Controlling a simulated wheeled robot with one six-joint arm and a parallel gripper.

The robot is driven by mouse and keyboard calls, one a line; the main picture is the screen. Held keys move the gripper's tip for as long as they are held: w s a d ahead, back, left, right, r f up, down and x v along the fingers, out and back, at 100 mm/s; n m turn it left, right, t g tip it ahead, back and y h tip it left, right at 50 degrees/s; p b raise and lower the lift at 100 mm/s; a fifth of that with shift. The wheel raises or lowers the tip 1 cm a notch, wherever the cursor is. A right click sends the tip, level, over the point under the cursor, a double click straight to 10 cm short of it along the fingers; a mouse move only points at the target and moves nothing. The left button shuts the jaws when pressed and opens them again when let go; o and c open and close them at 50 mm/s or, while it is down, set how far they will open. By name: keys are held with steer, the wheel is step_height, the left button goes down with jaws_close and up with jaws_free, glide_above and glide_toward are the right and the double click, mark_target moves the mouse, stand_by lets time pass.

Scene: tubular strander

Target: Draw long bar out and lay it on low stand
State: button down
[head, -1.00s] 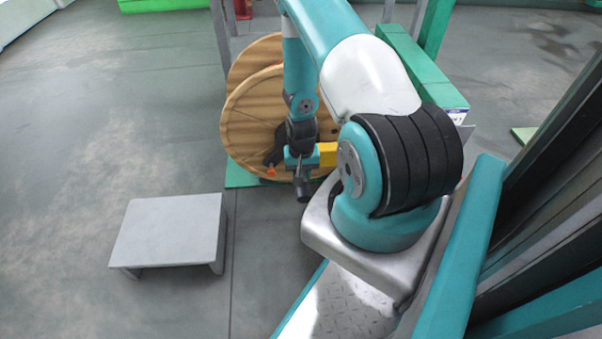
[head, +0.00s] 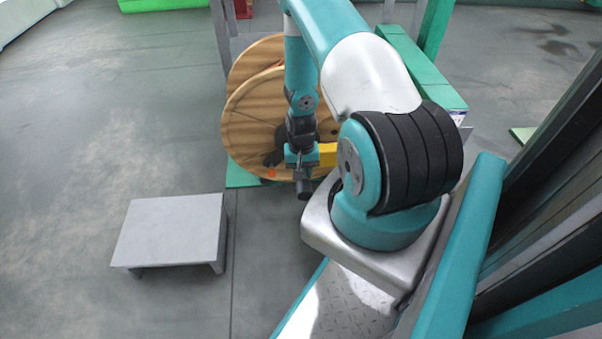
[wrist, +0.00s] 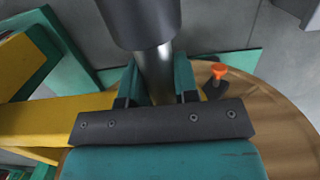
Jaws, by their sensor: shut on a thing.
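The long bar shows in the wrist view as a bright metal shaft (wrist: 156,72) with a thick dark cylindrical end (wrist: 140,18). That dark end also shows in the head view (head: 304,188), in front of the wooden reel. My gripper (wrist: 157,88) is shut on the metal shaft just behind the dark end, a teal finger on each side. The rest of the bar is hidden behind my gripper, so I cannot tell how far it sits in the reel. The low stand (head: 170,230) is a grey flat-topped bench on the floor at lower left, its top bare.
The wooden reel (head: 243,118) stands close behind my gripper. A lever with an orange knob (wrist: 220,69) is beside the bar. A yellow beam (wrist: 45,120) lies close on the other side. Open floor (head: 100,130) surrounds the stand.

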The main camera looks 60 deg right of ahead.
mark_target(303, 185)
steer(key=shift+f, duration=0.1)
stand_by(0.5)
steer(key=shift+s+a+p, duration=0.85)
steer(key=shift+s+a, duration=0.6)
steer(key=shift+a, duration=0.3)
steer(key=shift+s+a+p, duration=0.1)
steer(key=shift+s+p, duration=0.05)
steer(key=shift+p, duration=0.2)
stand_by(0.6)
steer(key=s+a+p, duration=0.2)
steer(key=s+a, duration=0.2)
steer(key=shift+a, duration=0.4)
stand_by(0.8)
stand_by(1.5)
